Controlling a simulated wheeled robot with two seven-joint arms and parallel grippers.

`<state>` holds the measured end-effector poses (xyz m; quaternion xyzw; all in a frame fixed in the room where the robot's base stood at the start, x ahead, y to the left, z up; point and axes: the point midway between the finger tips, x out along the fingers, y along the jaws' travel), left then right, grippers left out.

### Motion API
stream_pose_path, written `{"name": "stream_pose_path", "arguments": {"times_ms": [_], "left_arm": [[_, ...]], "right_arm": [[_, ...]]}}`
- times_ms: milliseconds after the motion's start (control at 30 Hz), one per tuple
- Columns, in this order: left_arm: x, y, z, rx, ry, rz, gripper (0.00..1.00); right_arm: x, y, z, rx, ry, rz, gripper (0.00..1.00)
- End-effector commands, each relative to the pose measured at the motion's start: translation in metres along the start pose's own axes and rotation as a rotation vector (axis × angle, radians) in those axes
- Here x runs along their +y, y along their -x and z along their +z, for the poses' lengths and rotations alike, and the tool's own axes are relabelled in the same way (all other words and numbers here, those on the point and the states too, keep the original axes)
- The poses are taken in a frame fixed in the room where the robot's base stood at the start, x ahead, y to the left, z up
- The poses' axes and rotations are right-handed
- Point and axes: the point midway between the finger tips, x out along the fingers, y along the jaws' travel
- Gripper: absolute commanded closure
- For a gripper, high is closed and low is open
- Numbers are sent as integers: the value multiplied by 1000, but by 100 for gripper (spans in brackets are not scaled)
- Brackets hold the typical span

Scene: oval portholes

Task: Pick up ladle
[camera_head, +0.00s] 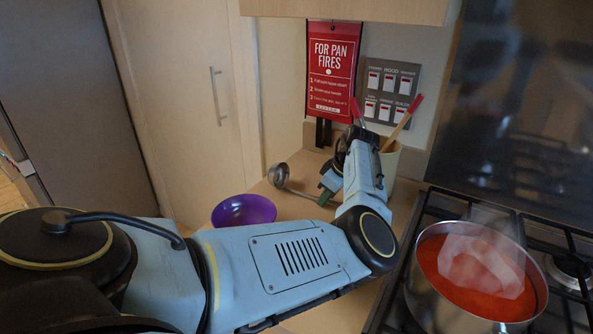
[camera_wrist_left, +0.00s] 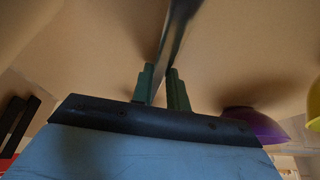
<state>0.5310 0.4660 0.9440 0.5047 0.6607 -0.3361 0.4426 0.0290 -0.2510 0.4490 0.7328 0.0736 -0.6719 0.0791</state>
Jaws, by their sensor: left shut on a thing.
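The metal ladle (camera_head: 280,177) is on the counter, between the purple bowl and my left gripper, its bowl end toward the cupboard door. My left gripper (camera_head: 325,197) has its green fingers at the ladle's handle. In the left wrist view the grey handle (camera_wrist_left: 174,45) runs between the green fingertips (camera_wrist_left: 164,75), and they are shut on it. The arm link hides part of the handle's end in the head view. I cannot tell whether the ladle is lifted off the counter. My right gripper is not in view.
A purple bowl (camera_head: 243,211) sits on the counter left of my left gripper. A utensil pot (camera_head: 391,160) stands behind the arm. A steaming pot of red soup (camera_head: 474,275) is on the hob at right. A red fire sign (camera_head: 331,70) hangs on the wall.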

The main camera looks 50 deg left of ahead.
Motion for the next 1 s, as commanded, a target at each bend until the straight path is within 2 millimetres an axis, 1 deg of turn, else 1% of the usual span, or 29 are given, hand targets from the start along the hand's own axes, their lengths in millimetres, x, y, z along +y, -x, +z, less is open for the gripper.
{"name": "stream_pose_path", "arguments": {"times_ms": [233,333,467,600,700,833,1000], "left_arm": [[0,1,0,1,0,1,100],[1,8,-3,1,1,2,100],[1,28,-12,1,2,3,100],[1,55,-23,2,2,4,100],[1,72,-30,1,2,3,100],[1,87,-36,2,1,1,100],[0,93,-39,1,0,1,100]], "right_arm": [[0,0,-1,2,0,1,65],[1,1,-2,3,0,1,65],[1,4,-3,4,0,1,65],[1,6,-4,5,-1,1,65],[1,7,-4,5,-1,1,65],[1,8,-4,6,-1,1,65],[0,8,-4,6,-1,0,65]]}}
